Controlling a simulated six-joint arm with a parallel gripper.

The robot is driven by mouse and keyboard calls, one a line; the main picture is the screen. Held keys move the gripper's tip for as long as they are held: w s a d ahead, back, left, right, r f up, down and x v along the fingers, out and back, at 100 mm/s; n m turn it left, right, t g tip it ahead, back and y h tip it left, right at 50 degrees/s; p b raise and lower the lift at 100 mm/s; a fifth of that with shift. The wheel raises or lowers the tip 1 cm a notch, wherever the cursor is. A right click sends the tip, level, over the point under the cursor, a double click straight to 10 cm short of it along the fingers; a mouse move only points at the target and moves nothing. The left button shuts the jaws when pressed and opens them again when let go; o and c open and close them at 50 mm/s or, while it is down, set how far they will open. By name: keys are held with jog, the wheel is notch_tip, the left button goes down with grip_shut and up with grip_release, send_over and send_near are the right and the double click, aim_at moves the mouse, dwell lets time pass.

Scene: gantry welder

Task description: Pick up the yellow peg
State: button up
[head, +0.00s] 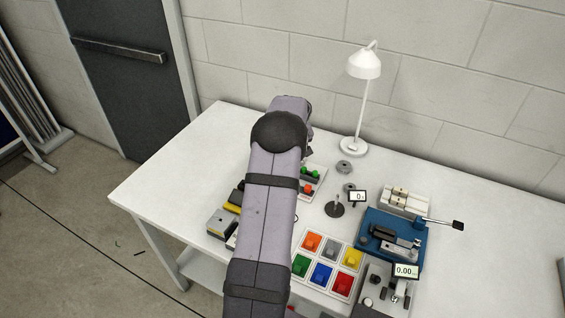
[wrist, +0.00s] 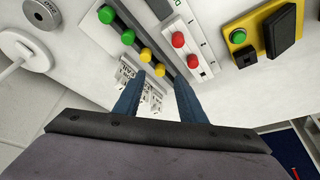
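Two yellow pegs, a farther one (wrist: 146,55) and a nearer one (wrist: 161,71), stand in a grey strip in the wrist view. Two green pegs (wrist: 128,37) stand along the same strip, farther up and left. My gripper (wrist: 160,79) is open, its two blue fingers pointing at the strip. The nearer yellow peg appears between the fingertips, with nothing held. Whether the fingers are level with it I cannot tell. In the head view my arm hides the gripper and the yellow pegs; green pegs (head: 315,174) show beside the arm.
Two red pegs (wrist: 178,40) stand in a white holder right of the strip. White labelled pieces (wrist: 128,76) lie close by the left finger. A yellow box with a green button (wrist: 238,37) is farther right. A tray of coloured blocks (head: 326,254) and a lamp (head: 364,65) stand on the table.

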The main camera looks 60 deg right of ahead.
jog(key=shift+p+x, duration=0.95)
jog(key=shift+x, duration=1.2)
jog(key=shift+c, duration=0.6)
jog(key=shift+r, duration=0.1)
grip_shut()
